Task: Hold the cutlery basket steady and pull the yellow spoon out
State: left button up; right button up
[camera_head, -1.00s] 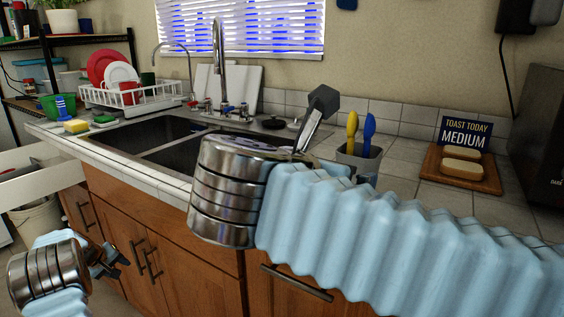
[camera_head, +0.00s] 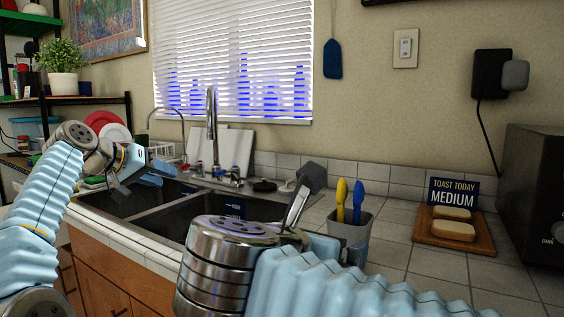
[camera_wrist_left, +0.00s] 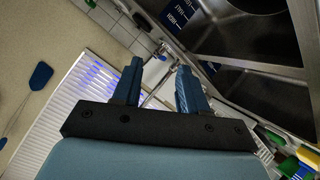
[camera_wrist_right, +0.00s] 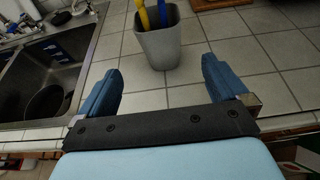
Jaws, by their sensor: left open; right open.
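The cutlery basket (camera_head: 348,232) is a grey cup on the tiled counter, right of the sink. The yellow spoon (camera_head: 341,192) and a blue utensil stand upright in it; their lower ends are hidden inside. My right gripper (camera_wrist_right: 160,82) is open and empty. In the right wrist view the basket (camera_wrist_right: 160,48) stands just beyond and between its spread fingers, not touching them. In the head view my right wrist covers part of that gripper. My left gripper (camera_head: 148,172) is open and empty above the sink's left side, far from the basket.
The double sink (camera_head: 170,210) lies left of the basket, with a tall faucet (camera_head: 212,130) behind. A wooden board (camera_head: 454,238) with two bread slices and a toast sign stand to the right, near a dark appliance (camera_head: 535,190). Counter tiles between basket and board are clear.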

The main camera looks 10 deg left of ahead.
aim_at(349, 238)
jog(key=x, duration=1.4)
pick_arm(q)
jog(key=s+d+r+m+g+h, duration=0.1)
jog(key=d+m, duration=0.4)
jog(key=d, duration=0.6)
jog(key=s+d+r+m+g+h, duration=0.2)
jog(key=s+d+m, duration=0.3)
jog(key=d, duration=0.6)
jog(key=s+d+r+m+g+h, duration=0.2)
jog(key=s+d+r+m+g, duration=0.2)
jog(key=d, duration=0.7)
jog(key=shift+s+d+m, duration=0.2)
jog(key=shift+d+m, duration=0.1)
jog(key=shift+m, duration=0.6)
pick_arm(e)
jog(key=shift+s, duration=0.1)
jog(key=shift+c, duration=0.2)
jog(key=c, duration=0.9)
